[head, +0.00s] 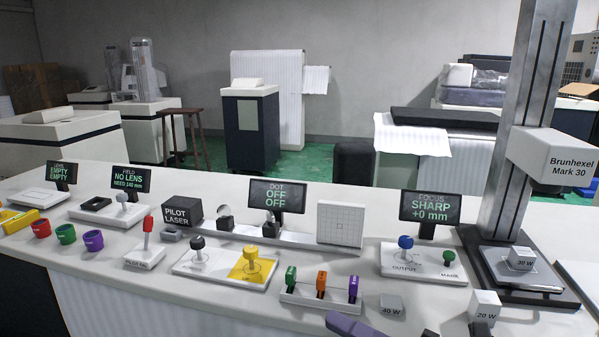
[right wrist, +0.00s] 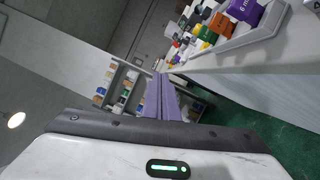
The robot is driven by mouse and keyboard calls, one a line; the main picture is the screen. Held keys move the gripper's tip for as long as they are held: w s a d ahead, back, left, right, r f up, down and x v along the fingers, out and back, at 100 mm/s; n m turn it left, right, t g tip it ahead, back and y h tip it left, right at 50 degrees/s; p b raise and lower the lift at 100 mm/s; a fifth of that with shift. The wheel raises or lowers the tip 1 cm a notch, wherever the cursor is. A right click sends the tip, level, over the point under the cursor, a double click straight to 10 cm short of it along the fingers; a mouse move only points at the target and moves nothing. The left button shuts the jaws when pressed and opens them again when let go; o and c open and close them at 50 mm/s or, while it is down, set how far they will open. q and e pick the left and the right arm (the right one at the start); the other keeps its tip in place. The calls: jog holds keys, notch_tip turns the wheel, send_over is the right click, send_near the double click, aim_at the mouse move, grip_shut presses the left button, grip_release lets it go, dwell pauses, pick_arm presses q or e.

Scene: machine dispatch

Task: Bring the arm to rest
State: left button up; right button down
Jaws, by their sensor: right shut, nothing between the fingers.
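My right gripper (head: 350,325) shows at the bottom edge of the head view as a purple-grey finger shape, with dark parts of my arm to its right. In the right wrist view its two purple fingers (right wrist: 163,100) lie together with nothing between them. It is at the near edge of the white bench (head: 225,262), close to the small rack (head: 320,299) with green, orange and purple pieces. It appears apart from them.
A grey 30 W block (head: 391,305) and a white 20 W block (head: 485,305) stand near the right gripper. The Brunhexel machine (head: 553,155) stands at right, with another 30 W block (head: 522,258) on its plate. Knob panels, screens and coloured rings fill the bench.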

jog(key=d+f+m+t+h, duration=0.3)
jog(key=d+f+m+h, duration=0.15)
jog(key=f+m, duration=0.4)
jog(key=d+f+m+t+h, duration=0.35)
jog(key=f+m+h, duration=0.2)
jog(key=m, duration=0.65)
jog(key=s+f+m+g+h+p, duration=0.1)
jog(key=s+f+m+g+h, duration=0.2)
jog(key=s+f+m+g, duration=0.5)
jog(key=s+f+m, duration=0.2)
jog(key=s+f, duration=0.7)
jog(key=f, duration=0.1)
jog(key=shift+s+d+f+h, duration=0.2)
jog(key=shift+d+h, duration=0.1)
jog(key=shift+d, duration=0.05)
